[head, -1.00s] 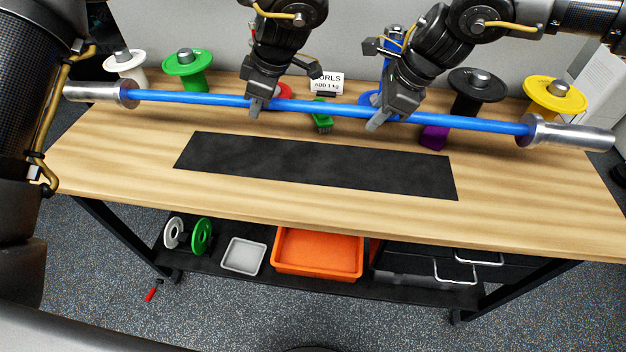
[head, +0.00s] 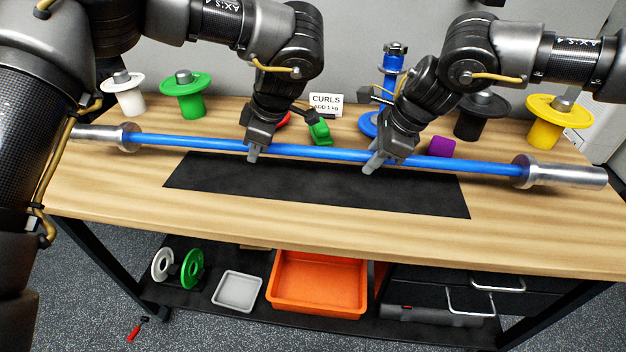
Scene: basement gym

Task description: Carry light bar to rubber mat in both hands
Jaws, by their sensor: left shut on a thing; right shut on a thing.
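The light bar (head: 320,152) is a long blue bar with silver sleeves at both ends. It lies across the head view, its right end lower in the picture. The black rubber mat (head: 310,189) lies flat on the wooden bench, and the bar passes over its back edge. My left gripper (head: 254,155) is shut on the bar left of its middle. My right gripper (head: 374,166) is shut on the bar right of its middle. I cannot tell how far the bar is above the mat.
On the bench (head: 300,232) behind the bar stand a white plate holder (head: 123,97), a green one (head: 184,98), a black one (head: 478,118) and a yellow one (head: 557,118). A curls sign (head: 326,102), green block (head: 320,133) and purple block (head: 441,147) are there too. The bench front is clear.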

